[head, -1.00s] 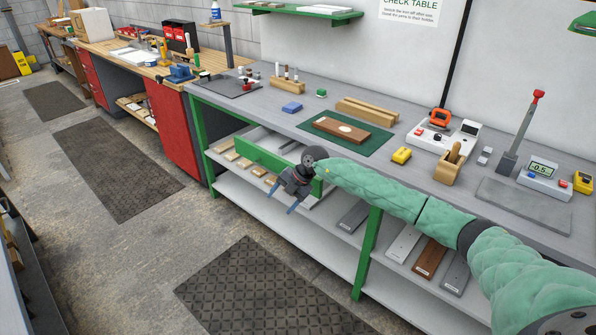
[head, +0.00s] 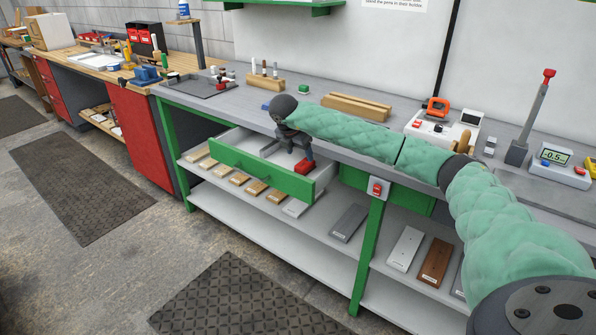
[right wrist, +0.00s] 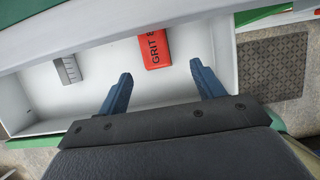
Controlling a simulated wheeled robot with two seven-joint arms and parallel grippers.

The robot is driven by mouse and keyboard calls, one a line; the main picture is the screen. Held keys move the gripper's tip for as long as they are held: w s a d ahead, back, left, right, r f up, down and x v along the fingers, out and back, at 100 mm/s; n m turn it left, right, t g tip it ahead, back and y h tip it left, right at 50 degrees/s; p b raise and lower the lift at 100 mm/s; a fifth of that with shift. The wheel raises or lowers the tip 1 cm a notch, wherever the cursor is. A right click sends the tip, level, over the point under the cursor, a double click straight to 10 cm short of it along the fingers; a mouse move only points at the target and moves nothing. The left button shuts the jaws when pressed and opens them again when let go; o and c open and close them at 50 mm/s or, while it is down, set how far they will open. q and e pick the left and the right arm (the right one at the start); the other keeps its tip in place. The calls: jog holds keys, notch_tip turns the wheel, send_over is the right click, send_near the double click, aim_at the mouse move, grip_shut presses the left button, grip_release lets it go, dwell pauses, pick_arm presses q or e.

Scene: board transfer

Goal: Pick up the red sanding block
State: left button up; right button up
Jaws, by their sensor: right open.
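The red sanding block (head: 305,166) lies in the open green-fronted drawer (head: 262,171), near its right end. In the right wrist view the block (right wrist: 153,47) shows printed letters starting "GRIT" and lies flat on the white drawer floor. My right gripper (head: 297,160) is over the drawer, close to the block. In the right wrist view the right gripper's two blue fingers (right wrist: 160,78) are spread apart and empty, with the block ahead of them, between their lines. My left gripper is not in view.
A grey notched piece (right wrist: 67,69) lies in the drawer left of the block. The bench top (head: 225,105) is above the drawer, with wooden blocks (head: 357,106) on it. A lower shelf (head: 280,240) and a green leg (head: 368,250) stand below and right.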

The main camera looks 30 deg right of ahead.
aim_at(302, 165)
jog(key=shift+w+d+f, duration=0.15)
jog(key=shift+w+f, duration=0.15)
jog(key=shift+f, duration=0.15)
jog(key=shift+p+x, duration=0.35)
jog(key=shift+x, duration=0.6)
jog(key=p+x, duration=0.1)
jog(key=x, duration=0.3)
jog(key=shift+w+f, duration=0.1)
jog(key=shift+w, duration=0.1)
jog(key=shift+f, duration=0.45)
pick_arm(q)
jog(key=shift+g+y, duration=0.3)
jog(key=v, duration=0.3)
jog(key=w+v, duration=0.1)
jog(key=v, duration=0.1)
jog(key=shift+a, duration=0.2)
pick_arm(e)
jog(key=c, duration=1)
jog(key=shift+r, duration=0.15)
